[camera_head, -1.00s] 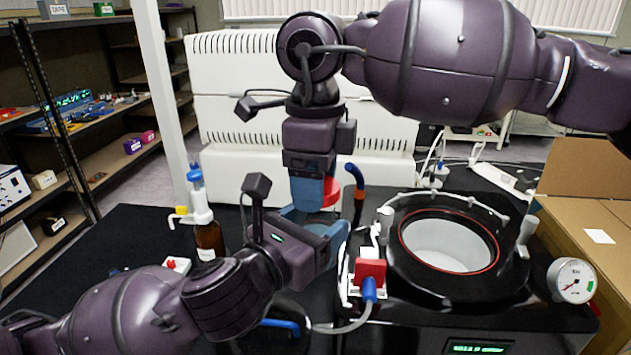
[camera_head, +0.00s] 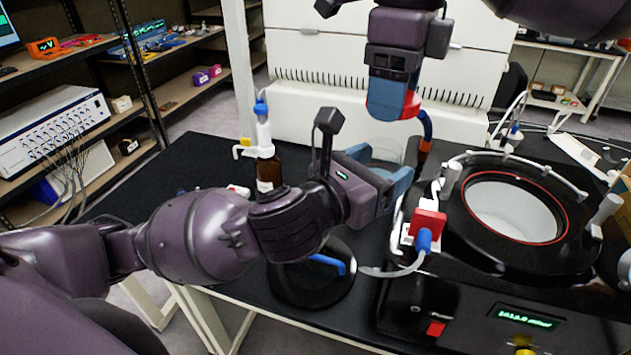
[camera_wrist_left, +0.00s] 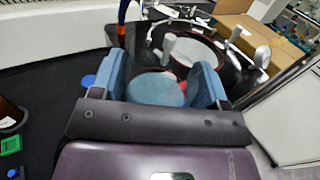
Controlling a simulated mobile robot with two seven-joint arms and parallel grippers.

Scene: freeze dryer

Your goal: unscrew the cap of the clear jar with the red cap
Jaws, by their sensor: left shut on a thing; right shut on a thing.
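My left gripper (camera_head: 388,172) reaches in from the left over the table and is shut around the clear jar (camera_head: 392,150), whose faint glass rim shows between its blue fingers. In the left wrist view the jar (camera_wrist_left: 155,88) is a round, pale teal shape between both fingers, with no red cap on it. My right gripper (camera_head: 390,102) is above the jar, pointing down and apart from it. It is shut; a small red edge (camera_head: 411,104) beside its blue fingers looks like the red cap, mostly hidden by them.
The freeze dryer's round chamber (camera_head: 514,208) is close on the right, with a red-and-white valve (camera_head: 427,222) beside the left gripper. A brown bottle with a dispenser (camera_head: 268,172) stands behind my left arm. Black table top (camera_head: 175,165) is clear at the left.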

